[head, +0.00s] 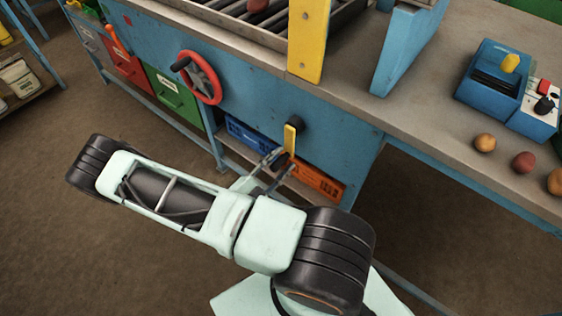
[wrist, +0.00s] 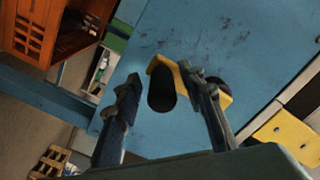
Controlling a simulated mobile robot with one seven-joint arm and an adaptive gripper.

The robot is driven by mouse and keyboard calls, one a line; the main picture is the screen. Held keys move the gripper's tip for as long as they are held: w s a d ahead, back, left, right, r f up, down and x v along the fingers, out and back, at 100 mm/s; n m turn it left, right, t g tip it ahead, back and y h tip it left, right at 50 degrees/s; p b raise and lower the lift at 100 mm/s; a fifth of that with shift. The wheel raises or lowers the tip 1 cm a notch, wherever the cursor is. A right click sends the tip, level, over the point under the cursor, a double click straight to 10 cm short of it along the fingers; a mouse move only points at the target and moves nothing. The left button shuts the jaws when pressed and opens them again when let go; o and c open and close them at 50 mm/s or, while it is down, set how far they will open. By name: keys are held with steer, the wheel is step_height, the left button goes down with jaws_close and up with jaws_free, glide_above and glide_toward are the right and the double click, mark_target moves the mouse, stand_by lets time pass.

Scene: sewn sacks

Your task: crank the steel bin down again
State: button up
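A yellow crank arm (head: 290,139) sits on the blue front panel of the bench, hanging down from a black hub (head: 296,122). In the wrist view the crank arm (wrist: 222,96) carries a black knob (wrist: 162,92) that points toward me. My gripper (head: 270,166) is at the crank. In the wrist view its fingers (wrist: 160,88) are apart, one on each side of the knob, with a visible gap on the left. The right finger covers part of the crank arm. A slatted metal trough (head: 275,28) at the top may be the steel bin; its full shape is cut off.
A red handwheel (head: 202,78) is on the panel to the left. A blue crate (head: 250,139) and an orange crate (head: 318,182) stand on the shelf below. A yellow upright (head: 309,40) and a blue control box (head: 493,80) are on the bench.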

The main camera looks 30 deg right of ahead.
steer(key=v, duration=1.2)
steer(key=shift+r, duration=0.1)
